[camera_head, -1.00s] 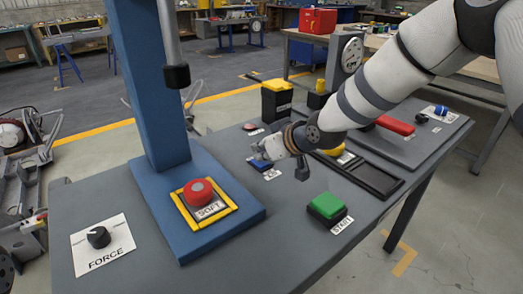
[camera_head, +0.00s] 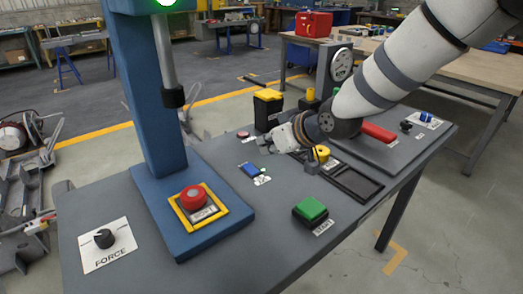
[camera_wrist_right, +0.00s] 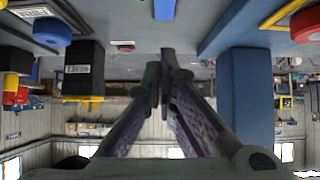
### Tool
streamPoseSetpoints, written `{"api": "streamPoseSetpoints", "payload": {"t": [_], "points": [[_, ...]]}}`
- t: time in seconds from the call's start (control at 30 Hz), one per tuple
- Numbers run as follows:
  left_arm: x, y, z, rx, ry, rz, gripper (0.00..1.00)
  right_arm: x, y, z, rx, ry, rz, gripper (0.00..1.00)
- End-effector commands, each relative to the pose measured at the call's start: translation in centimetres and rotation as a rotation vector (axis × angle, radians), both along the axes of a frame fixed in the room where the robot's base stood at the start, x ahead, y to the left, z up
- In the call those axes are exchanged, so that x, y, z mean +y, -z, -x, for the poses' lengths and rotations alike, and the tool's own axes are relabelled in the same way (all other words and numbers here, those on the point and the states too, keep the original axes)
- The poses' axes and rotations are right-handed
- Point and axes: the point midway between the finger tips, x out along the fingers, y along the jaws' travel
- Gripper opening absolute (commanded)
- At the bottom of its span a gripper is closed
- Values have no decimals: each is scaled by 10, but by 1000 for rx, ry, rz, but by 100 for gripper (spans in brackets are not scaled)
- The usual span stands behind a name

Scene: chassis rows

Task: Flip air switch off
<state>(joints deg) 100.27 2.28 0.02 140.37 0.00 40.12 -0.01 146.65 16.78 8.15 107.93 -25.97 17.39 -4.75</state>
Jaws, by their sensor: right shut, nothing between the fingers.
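A small blue switch (camera_head: 250,170) with a white label (camera_head: 262,180) lies on the grey table in the head view, right of the blue press column. The label is too small to read, and I cannot tell the switch's position. A blue part (camera_wrist_right: 164,9) near the top of the right wrist view looks like the same switch. My right gripper (camera_head: 277,141) is just behind and right of it, apart from it. Its fingers (camera_wrist_right: 166,62) are closed together and empty in the wrist view. My left gripper does not show.
A red button (camera_head: 193,196) with a yellow frame stands on the blue base (camera_head: 165,220). A green lamp (camera_head: 166,2) glows at the top.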

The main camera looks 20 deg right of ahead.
Motion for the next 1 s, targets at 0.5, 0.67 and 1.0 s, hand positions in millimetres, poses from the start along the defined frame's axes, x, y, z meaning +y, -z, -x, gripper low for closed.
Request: {"api": "streamPoseSetpoints", "payload": {"t": [0.5, 0.67, 1.0], "points": [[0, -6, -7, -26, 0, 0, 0, -13, -27, 35, 2, -1, 1, 0], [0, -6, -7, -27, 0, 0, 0, -13, -28, 34, 0, -1, 2, 0], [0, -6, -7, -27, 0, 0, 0, -8, -33, 23, 1, 2, 2, 0]]}}
